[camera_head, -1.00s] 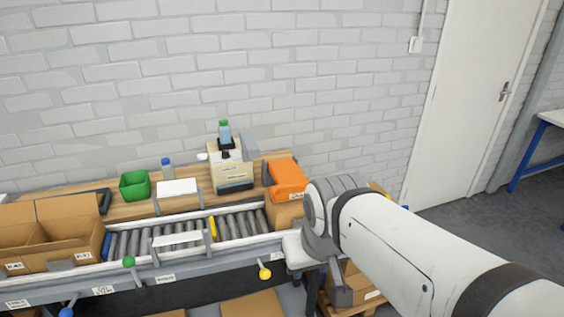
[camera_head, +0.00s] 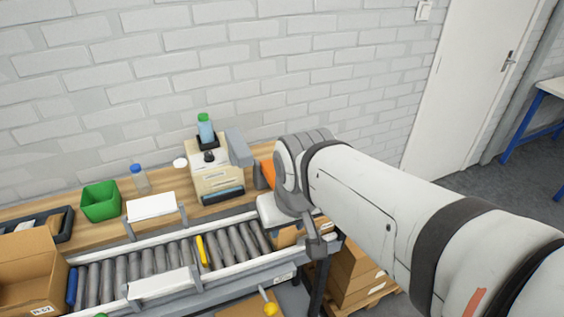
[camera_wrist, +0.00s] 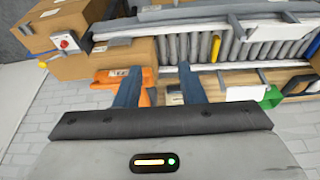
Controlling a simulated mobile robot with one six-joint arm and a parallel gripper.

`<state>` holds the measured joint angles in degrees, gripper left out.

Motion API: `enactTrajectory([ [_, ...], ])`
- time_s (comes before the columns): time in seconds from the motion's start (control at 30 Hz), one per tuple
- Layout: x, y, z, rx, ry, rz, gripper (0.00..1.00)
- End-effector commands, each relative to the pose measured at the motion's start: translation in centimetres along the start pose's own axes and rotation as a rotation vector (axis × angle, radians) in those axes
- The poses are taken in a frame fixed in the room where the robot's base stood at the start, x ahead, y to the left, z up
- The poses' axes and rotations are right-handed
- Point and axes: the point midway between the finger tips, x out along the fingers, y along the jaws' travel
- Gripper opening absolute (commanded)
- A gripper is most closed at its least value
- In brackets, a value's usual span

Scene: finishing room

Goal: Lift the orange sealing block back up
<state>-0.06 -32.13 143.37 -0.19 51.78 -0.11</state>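The orange sealing block (camera_head: 267,173) shows only as a small patch in the head view, mostly hidden behind my arm. In the wrist view the orange block (camera_wrist: 112,76) carries a white label and lies over a cardboard box (camera_wrist: 90,67). My gripper (camera_wrist: 158,75) is open, its two dark blue fingers well apart. The left finger overlaps the block in the picture, with orange showing on both sides of it. The right finger is to the right of the block. I cannot tell whether either finger touches it. My fingers are hidden in the head view.
The roller conveyor (camera_head: 137,262) runs along the wooden bench, with a yellow bar (camera_head: 202,251) across it. A beige machine (camera_head: 214,173), a blue-capped bottle (camera_head: 140,179) and a green bin (camera_head: 100,201) stand behind. A brick wall (camera_head: 250,70) closes the back.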

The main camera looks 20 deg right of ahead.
Motion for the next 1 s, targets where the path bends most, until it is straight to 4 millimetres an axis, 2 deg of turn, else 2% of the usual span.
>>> enactTrajectory([
  [0.17,0.4,0.2,-0.5,0.041,-0.003,0.001,0.36],
  [0.27,1.5,1.1,-2.0,0.179,-0.017,0.002,0.36],
  [0.37,3.3,2.9,-4.8,0.441,-0.035,0.013,0.36],
  [0.5,6.5,6.5,-9.1,0.871,-0.061,0.033,0.36],
  [0.7,10.3,11.4,-13.3,1.352,-0.081,0.060,0.36],
  [0.83,11.4,13.2,-14.4,1.509,-0.085,0.069,0.36],
  [1.0,12.9,13.7,-14.6,1.557,-0.089,0.074,0.36],
])
